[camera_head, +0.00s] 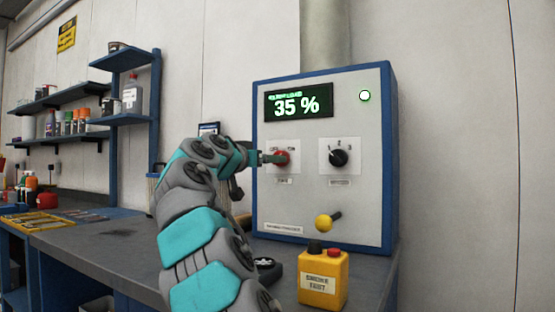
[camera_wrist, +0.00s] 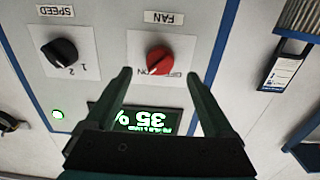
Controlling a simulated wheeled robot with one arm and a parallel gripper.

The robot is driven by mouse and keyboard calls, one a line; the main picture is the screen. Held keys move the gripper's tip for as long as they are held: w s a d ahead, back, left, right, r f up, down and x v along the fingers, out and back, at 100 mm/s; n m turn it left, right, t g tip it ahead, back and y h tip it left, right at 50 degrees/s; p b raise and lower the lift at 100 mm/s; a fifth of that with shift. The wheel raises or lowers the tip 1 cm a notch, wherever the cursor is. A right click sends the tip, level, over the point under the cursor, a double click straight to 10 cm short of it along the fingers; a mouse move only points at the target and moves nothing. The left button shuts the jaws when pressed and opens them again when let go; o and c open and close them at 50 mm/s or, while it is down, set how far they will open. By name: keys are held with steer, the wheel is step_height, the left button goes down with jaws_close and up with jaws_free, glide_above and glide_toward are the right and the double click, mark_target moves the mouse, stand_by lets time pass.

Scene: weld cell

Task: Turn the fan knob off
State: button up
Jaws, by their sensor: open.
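The red fan knob (camera_head: 283,158) sits on the left of the control panel's front. In the upside-down wrist view, the red knob (camera_wrist: 172,58) is under a FAN label, and its pointer appears turned toward ON. My gripper (camera_head: 266,158) is at the knob from the left, partly covering it. In the wrist view my gripper (camera_wrist: 158,73) is open and empty, its fingertips apart on either side of the knob's lower edge. The knob lies slightly right of the middle between them. Contact cannot be told.
The black speed knob (camera_head: 339,158) is right of the fan knob. The display (camera_head: 298,102) reads 35 % and a green light (camera_head: 365,96) glows. A yellow-tipped lever (camera_head: 325,222) juts out below. A yellow smoke test box (camera_head: 323,281) stands on the bench in front.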

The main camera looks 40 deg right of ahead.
steer(key=shift+p+x, duration=0.95)
steer(key=shift+x, duration=1.95)
steer(key=shift+c, duration=0.4)
steer(key=c, duration=1.3)
steer(key=shift+n, duration=0.4)
steer(key=shift+s+r+n, duration=0.1)
steer(key=shift+r+n, duration=0.05)
steer(key=shift+n, duration=8.45)
